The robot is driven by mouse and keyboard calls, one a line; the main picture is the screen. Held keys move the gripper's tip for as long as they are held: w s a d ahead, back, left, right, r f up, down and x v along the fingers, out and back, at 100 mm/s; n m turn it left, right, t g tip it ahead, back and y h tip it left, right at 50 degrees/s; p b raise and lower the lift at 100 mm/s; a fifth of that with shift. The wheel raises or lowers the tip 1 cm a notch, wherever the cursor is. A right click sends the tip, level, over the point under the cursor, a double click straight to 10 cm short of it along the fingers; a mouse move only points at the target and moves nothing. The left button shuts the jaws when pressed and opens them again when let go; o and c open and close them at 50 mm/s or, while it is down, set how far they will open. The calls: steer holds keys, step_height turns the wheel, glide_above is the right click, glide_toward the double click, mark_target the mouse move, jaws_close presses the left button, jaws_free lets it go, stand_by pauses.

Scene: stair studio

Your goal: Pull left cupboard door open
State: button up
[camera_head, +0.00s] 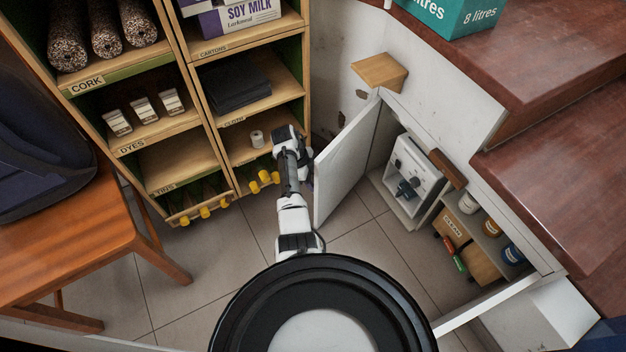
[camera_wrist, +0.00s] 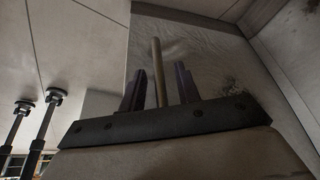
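The left cupboard door (camera_head: 345,160) is a pale panel standing well open, swung out from the cupboard under the stairs. My gripper (camera_head: 309,180) is at the outer face of this door, mostly hidden behind my arm in the head view. In the wrist view, the two dark fingers of my gripper (camera_wrist: 160,90) stand on either side of a thin handle bar (camera_wrist: 157,65). Narrow gaps show between the bar and both fingers, so the gripper looks open around it. A grey panel (camera_wrist: 205,50), seemingly the door face, lies behind the bar.
The open cupboard shows a white box-like unit (camera_head: 415,175), jars (camera_head: 468,203) and a wooden box (camera_head: 470,247). Stairs (camera_head: 560,150) rise at the right. Tiled floor (camera_head: 195,265) is clear between.

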steer(key=p+v, duration=0.2)
steer(key=v, duration=1.1)
steer(key=shift+r, duration=0.25)
steer(key=shift+a, duration=0.1)
